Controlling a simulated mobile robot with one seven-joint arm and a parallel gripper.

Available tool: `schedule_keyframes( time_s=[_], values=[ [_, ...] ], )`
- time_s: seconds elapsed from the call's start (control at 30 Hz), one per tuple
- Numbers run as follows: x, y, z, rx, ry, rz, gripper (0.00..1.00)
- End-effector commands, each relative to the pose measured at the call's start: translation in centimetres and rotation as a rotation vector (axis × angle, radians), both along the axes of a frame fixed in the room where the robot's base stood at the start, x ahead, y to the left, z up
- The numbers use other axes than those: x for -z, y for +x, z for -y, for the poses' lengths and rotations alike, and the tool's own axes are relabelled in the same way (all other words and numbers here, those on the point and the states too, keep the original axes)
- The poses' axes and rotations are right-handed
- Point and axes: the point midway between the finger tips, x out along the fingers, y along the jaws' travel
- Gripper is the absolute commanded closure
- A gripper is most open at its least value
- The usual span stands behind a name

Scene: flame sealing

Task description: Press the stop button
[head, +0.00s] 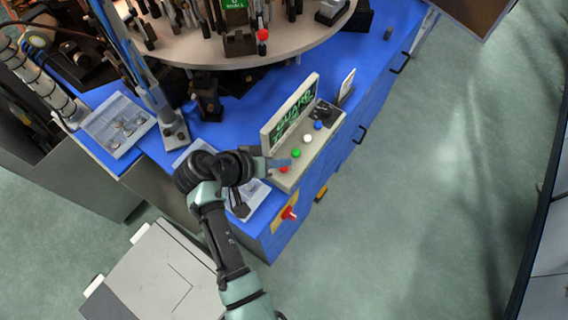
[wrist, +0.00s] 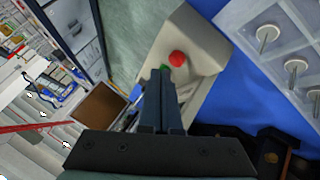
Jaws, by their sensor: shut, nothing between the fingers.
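The control box (head: 300,150) is a beige sloped panel with a green-lit screen and a row of coloured buttons. Its red button (head: 283,170), which looks like the stop button, is at the near end, beside a green one (head: 296,153). In the wrist view the red button (wrist: 177,58) stands clear just beyond my fingertips. My gripper (head: 286,162) is shut and empty, its blue-grey fingers over the near end of the box. I cannot tell whether the fingers touch the panel.
The box sits on a blue cabinet top (head: 235,130). A round turntable (head: 215,45) with tooling is behind it. A red rotary switch (head: 290,213) on a yellow plate is on the cabinet's front. A clear tray (head: 117,124) with small parts is left. Open floor (head: 440,180) lies right.

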Motion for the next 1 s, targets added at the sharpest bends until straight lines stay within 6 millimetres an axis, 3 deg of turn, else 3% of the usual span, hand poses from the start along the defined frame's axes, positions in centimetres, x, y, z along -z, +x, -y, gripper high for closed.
schedule_keyframes(
  time_s=[1.0],
  values=[
    [1.3, 0.0, 0.0, 0.000, 0.000, 0.000, 1.00]
  ],
)
